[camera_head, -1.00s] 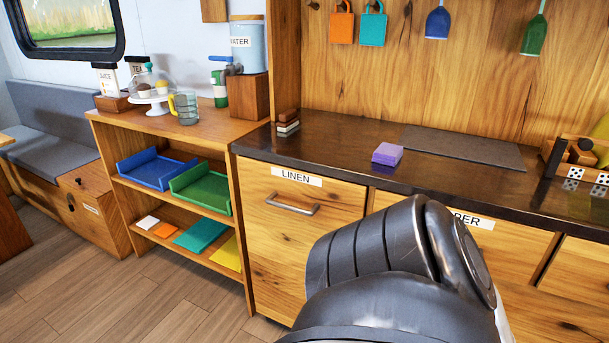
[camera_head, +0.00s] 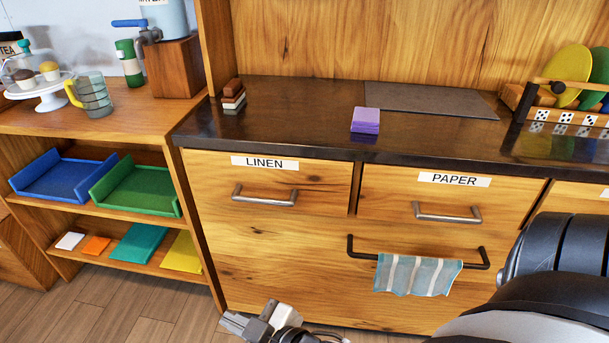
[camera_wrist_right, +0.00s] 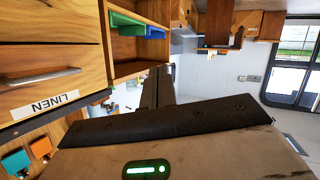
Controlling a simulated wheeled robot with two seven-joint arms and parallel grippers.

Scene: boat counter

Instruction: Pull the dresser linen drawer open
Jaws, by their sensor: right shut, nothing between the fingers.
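The linen drawer (camera_head: 325,195) is the top left drawer of the wooden dresser, with a white LINEN label and a silver bar handle (camera_head: 264,196). It looks closed, its front flush with the dresser. In the right wrist view, the drawer (camera_wrist_right: 60,45) and its handle (camera_wrist_right: 40,78) show turned over at the left. My right gripper (camera_head: 236,322) is at the bottom of the head view, below the handle and apart from it. Its fingers (camera_wrist_right: 160,88) are shut and empty. My left gripper is not in view.
The paper drawer (camera_head: 390,195) is to the right. Below it a dark rail (camera_head: 362,255) holds a striped towel (camera_head: 415,275). A purple block (camera_head: 365,121) sits on the dark counter (camera_head: 300,118). Open shelves with blue (camera_head: 65,180) and green trays (camera_head: 140,190) stand at the left.

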